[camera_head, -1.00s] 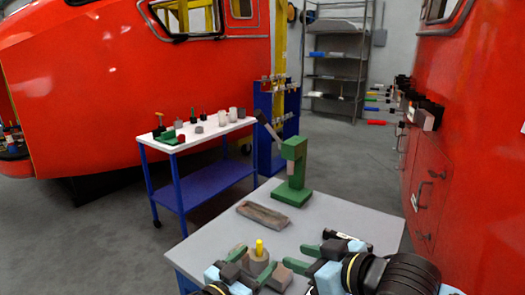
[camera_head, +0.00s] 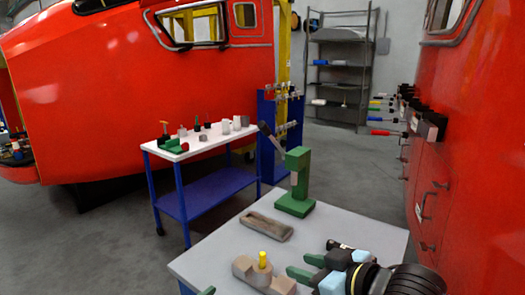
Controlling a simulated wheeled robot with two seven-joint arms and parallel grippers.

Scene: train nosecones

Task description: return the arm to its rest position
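My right gripper (camera_head: 297,265) is at the lower right of the grey table, with its two green fingertips spread apart and nothing seen between them. Its black arm enters from the bottom right. Of my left gripper, only a small green tip (camera_head: 208,291) shows at the bottom edge; the rest of it and its arm are out of frame. A tan block (camera_head: 283,284) with a yellow peg (camera_head: 262,260) stands on the table, just left of my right gripper and apart from it.
The grey table (camera_head: 213,250) also holds a green press-like stand (camera_head: 295,204) and a shallow brown tray (camera_head: 266,228). A blue trolley with a white top (camera_head: 216,137) stands behind at left. Red train noses (camera_head: 100,90) flank both sides. The table's left part is clear.

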